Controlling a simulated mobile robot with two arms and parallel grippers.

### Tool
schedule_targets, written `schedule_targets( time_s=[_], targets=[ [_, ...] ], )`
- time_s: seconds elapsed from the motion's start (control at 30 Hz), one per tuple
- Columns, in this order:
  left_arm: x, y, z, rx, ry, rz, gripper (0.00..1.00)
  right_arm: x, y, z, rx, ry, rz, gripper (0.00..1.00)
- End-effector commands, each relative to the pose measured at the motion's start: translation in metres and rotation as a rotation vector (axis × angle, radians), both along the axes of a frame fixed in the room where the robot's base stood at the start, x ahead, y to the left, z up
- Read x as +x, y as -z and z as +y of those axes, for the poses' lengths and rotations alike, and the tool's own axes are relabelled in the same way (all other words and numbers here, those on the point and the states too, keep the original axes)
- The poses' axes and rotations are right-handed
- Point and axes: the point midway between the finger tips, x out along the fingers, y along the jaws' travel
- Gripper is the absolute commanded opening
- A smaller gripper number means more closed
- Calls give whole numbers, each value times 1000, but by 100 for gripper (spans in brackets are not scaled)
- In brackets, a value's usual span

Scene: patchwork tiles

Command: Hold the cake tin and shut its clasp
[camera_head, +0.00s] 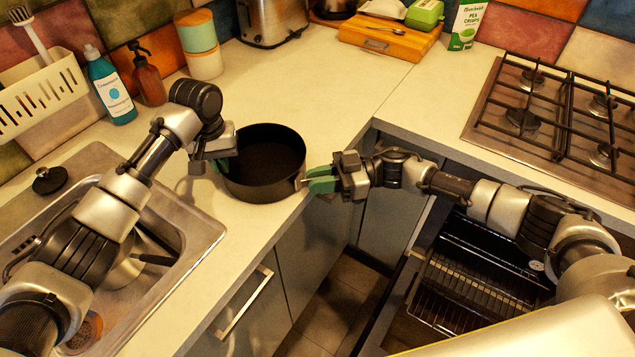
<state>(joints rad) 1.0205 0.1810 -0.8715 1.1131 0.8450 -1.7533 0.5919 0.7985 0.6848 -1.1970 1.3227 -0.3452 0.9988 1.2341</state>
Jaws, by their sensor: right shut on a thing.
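The black round cake tin (263,185) stands upright on the counter near its front edge, with its open top up. Its metal clasp (299,181) is on the right side of the wall, facing my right gripper. My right gripper (310,181) comes in from the right with its green fingers shut on the clasp, which they partly cover. My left gripper (220,164) is at the tin's left rim, pointing down. Its fingers are mostly hidden by its own body and the tin, so I cannot tell whether they grip the wall.
A sink (196,228) lies at left, with a dish rack (45,97) and bottles (110,88) behind. A toaster (272,22), a wooden board (389,39) and a hob (550,115) stand farther back. An open oven (470,275) is at lower right. Counter behind the tin is clear.

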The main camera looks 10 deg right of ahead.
Motion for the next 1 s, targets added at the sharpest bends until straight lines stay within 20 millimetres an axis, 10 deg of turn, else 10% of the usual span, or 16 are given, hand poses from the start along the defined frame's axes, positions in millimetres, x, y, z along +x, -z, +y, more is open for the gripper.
schedule_targets(
  time_s=[1.0],
  targets=[
    [1, -1, 2, 3, -5, -3, 0, 19, 1, 0, -3, -565, 3, 0]
  ],
)
